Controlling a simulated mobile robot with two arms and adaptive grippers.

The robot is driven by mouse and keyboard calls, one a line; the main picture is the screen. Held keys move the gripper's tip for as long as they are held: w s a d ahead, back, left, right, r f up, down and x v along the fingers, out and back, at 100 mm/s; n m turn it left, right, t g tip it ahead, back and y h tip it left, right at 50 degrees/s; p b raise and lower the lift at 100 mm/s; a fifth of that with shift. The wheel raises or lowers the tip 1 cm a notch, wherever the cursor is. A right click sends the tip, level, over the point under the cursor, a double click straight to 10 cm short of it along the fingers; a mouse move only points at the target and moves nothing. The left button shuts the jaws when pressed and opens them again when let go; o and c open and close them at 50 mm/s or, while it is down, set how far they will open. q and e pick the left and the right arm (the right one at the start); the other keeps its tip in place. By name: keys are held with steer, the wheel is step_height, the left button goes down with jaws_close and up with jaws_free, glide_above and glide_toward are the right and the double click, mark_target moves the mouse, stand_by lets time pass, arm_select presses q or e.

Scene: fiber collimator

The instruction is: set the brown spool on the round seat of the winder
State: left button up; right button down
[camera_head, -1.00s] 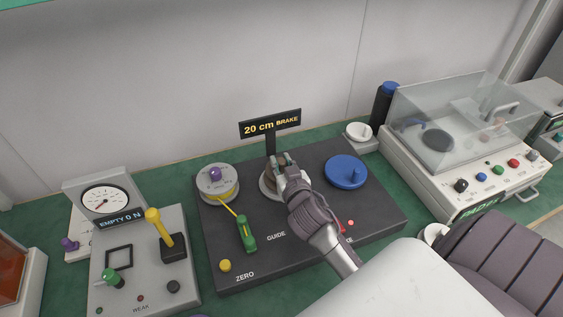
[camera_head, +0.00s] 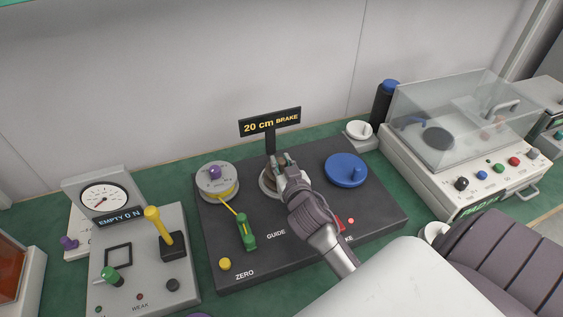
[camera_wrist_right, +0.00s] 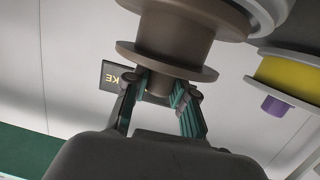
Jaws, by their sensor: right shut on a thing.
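The brown spool (camera_head: 269,177) is over the pale round seat (camera_head: 266,190) in the middle of the dark winder (camera_head: 300,225). My right gripper (camera_head: 281,164) is shut on the spool's narrow end, hiding much of it in the head view. In the right wrist view, both fingertips (camera_wrist_right: 162,97) are around the stub of the brown spool (camera_wrist_right: 172,45), just beyond its flange. The pale seat edge (camera_wrist_right: 268,12) shows behind the far flange. I cannot tell whether spool and seat touch. My left gripper is not in view.
A spool with yellow line (camera_head: 217,184) stands left of the seat, its line running to a green guide (camera_head: 246,232). A blue disc (camera_head: 346,170) lies to the right. The brake sign (camera_head: 270,123) stands close behind. A clear-lidded machine (camera_head: 460,140) stands far right.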

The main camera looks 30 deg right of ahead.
steer(key=shift+f, duration=0.15)
steer(key=c, duration=0.9)
jaws_free()
steer(key=o, duration=0.6)
step_height(320, 180, up, 8)
steer(key=p, duration=0.8)
